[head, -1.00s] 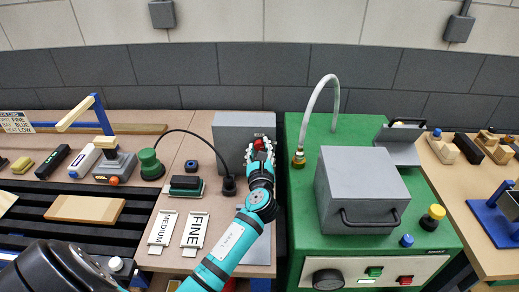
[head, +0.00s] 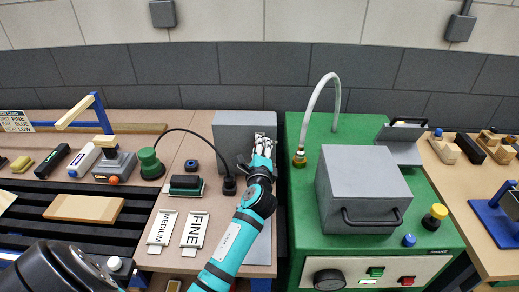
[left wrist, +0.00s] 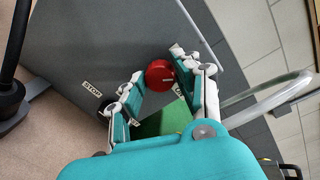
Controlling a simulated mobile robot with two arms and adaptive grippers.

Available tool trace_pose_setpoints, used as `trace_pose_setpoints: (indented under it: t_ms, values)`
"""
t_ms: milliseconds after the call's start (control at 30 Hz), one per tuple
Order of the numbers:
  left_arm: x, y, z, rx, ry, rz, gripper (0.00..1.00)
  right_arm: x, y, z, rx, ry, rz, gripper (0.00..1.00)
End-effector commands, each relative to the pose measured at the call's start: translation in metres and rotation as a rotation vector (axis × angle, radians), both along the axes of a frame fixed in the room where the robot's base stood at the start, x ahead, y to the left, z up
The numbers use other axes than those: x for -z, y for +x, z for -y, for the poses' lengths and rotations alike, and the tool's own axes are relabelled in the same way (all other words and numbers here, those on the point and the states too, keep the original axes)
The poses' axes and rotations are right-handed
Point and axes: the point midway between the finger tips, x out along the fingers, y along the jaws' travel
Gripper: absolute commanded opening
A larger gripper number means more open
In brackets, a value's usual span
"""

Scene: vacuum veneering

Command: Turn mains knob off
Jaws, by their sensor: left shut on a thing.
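The mains knob (left wrist: 160,74) is a round red knob on the face of a grey box. In the left wrist view it sits between the fingertips, with a small white mark on its face. A small label (left wrist: 179,89) beside it is partly hidden by a finger. My left gripper (left wrist: 160,80) is shut on the knob. In the head view my left gripper (head: 263,146) is at the right side of the grey box (head: 232,135), and its fingers hide the knob. My right gripper is not in view.
A STOP label (left wrist: 92,89) is on the box, with a dark round part near it. A black plug and cable (head: 229,186) stand left of my arm. The green bench (head: 300,215) with a grey chamber (head: 362,185) and a hose is close on the right.

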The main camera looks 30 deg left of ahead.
Motion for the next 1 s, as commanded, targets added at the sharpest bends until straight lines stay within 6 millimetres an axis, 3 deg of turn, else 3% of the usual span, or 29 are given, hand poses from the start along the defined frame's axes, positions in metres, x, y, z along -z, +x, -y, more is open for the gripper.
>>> trace_pose_setpoints:
  t_ms: [500, 1000]
  values:
    - [0.0028, -0.0006, 0.0000, 0.000, -0.367, 0.221, 0.00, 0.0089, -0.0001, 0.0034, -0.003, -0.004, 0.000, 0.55]
    - [0.0031, -0.0007, -0.0002, -0.001, -0.497, 0.298, 0.00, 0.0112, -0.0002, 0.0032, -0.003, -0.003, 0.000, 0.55]
